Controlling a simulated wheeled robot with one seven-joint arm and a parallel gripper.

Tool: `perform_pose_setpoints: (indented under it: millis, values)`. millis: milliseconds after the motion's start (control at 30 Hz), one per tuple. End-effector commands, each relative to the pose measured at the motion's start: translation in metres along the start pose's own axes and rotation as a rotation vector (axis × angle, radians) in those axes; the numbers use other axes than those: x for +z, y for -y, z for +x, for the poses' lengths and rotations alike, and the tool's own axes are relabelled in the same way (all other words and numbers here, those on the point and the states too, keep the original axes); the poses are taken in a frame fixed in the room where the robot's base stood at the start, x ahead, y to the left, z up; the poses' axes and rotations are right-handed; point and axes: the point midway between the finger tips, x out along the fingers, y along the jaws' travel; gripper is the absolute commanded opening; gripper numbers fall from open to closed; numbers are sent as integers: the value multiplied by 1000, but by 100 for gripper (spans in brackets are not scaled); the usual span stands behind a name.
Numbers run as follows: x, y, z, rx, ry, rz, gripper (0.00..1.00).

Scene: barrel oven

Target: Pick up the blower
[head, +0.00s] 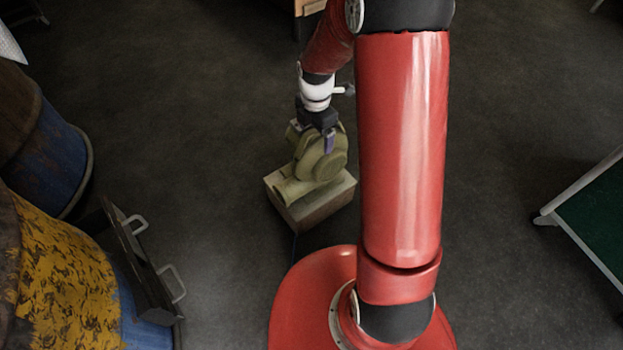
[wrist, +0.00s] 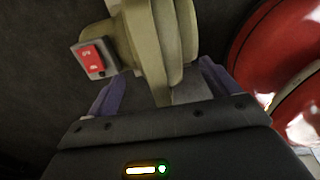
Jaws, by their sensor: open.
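The blower (head: 318,158) is olive-green with a rounded housing and a short outlet. It rests on a box-shaped stand (head: 318,207) on the floor, left of my red arm in the head view. In the wrist view the blower (wrist: 160,40) fills the upper middle, with a red switch (wrist: 92,58) on a grey box at its left side. My gripper (head: 318,140) is at the top of the blower. In the wrist view its two purple-grey fingers (wrist: 160,88) are apart, one on each side of part of the blower. I cannot tell whether they touch it.
Blue and yellow barrels (head: 65,270) stand at the left, with a dark metal piece with handles (head: 145,265) on the near one. A green-topped table (head: 595,215) is at the right edge. The dark floor around the stand is clear.

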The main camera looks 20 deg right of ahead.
Motion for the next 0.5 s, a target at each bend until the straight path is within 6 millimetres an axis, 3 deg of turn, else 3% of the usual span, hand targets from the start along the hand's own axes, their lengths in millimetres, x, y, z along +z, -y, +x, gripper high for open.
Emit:
perform_pose_setpoints:
  millis: [100,267,500]
  values:
    - [0,0,10,0,0,0,87]
    - [0,0,9,1,0,0,87]
    - [0,0,9,1,0,0,58]
